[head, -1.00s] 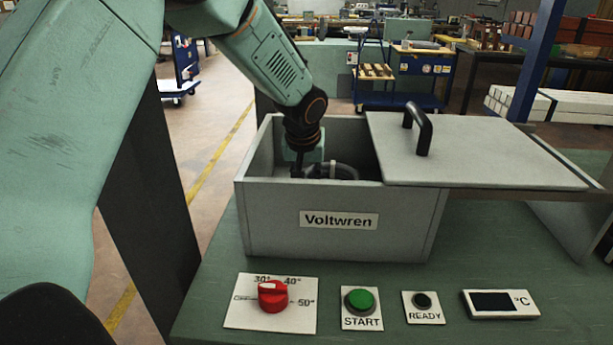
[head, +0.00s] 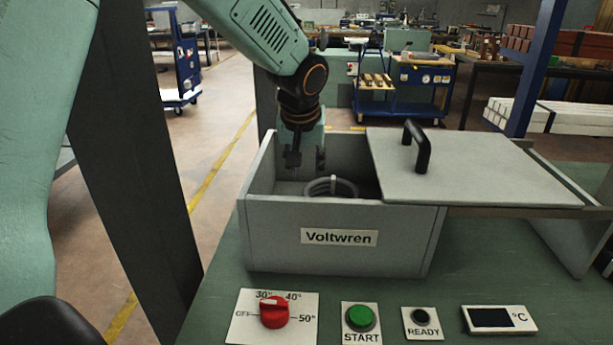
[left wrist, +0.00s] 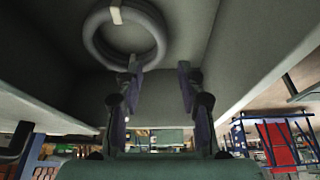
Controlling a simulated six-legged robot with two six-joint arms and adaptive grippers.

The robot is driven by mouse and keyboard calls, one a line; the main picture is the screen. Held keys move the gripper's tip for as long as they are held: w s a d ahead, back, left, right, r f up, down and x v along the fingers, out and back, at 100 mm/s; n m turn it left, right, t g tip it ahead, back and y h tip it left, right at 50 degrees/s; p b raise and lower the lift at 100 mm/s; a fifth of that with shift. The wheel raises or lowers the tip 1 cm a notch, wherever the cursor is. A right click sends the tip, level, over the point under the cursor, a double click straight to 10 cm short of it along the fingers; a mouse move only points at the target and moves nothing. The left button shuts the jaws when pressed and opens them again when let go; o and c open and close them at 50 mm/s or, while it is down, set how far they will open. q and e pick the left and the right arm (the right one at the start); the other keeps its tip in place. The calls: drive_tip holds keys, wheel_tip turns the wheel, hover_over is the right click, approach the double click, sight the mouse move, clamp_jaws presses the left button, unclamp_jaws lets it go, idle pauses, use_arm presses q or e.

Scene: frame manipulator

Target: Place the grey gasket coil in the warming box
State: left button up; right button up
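The grey gasket coil (head: 331,187) lies inside the warming box (head: 275,232), near its left end; the front wall hides its lower part. The box is grey, with a "Voltwren" label, and its lid (head: 470,170) with a black handle is slid to the right, so the left part is open. My left gripper (head: 305,163) is over the opening, fingers apart and empty, above and left of the coil. In the left wrist view the coil (left wrist: 93,48) is a ring beyond the spread fingers (left wrist: 158,80), apart from them. My right gripper is not in view.
In front of the box are a red dial (head: 273,312), a green START button (head: 360,318), a READY lamp (head: 421,316) and a °C display (head: 492,319). A blue post (head: 536,75) stands behind at the right. The green bench top between box and controls is clear.

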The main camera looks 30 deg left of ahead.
use_arm(q)
drive_tip(key=shift+v, duration=1.25)
idle(0.4)
